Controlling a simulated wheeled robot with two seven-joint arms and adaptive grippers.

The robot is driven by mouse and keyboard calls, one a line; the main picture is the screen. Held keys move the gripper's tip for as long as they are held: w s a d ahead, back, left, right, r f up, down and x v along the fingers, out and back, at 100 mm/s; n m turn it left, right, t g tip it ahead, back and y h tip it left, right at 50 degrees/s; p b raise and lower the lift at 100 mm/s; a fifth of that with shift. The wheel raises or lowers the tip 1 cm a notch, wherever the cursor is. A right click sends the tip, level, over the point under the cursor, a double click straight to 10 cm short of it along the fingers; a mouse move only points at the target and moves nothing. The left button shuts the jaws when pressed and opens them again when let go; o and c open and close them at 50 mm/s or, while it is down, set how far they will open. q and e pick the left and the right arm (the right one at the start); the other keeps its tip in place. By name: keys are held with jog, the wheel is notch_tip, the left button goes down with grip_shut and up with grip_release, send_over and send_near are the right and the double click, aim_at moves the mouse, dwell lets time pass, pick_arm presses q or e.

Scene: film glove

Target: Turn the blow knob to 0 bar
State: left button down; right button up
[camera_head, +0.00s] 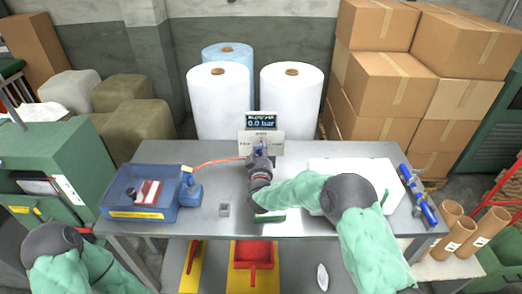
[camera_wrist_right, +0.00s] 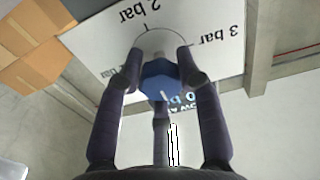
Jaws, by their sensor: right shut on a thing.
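The blow knob (camera_wrist_right: 160,80) is a blue faceted knob on a white dial plate (camera_wrist_right: 115,45) marked with bar values in the right wrist view. My right gripper (camera_wrist_right: 158,72) has its dark fingers shut around the knob. In the head view, my right gripper (camera_head: 260,160) covers most of the knob, in front of the white panel (camera_head: 270,136) at the back of the table. The display (camera_head: 261,122) above the panel reads 0.0 bar. My left arm shows at the lower left, but its fingers are out of the picture.
The grey table (camera_head: 215,165) holds a blue tray (camera_head: 165,213) and a blue bottle (camera_head: 191,195) at the left, with an orange hose (camera_head: 218,161) behind. A white board (camera_head: 335,168) and a blue bar tool (camera_head: 417,195) are at the right. White rolls (camera_head: 218,100) stand behind.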

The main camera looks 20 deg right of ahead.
jog(key=shift+s+a+f+n, duration=0.1)
jog(key=shift+s+f+n, duration=0.05)
jog(key=shift+f+n, duration=0.35)
jog(key=o, duration=1.2)
jog(key=shift+c, duration=0.2)
jog(key=shift+r, duration=0.15)
jog(key=shift+r, duration=0.1)
notch_tip(320, 180, up, 10)
jog(key=shift+f, duration=0.15)
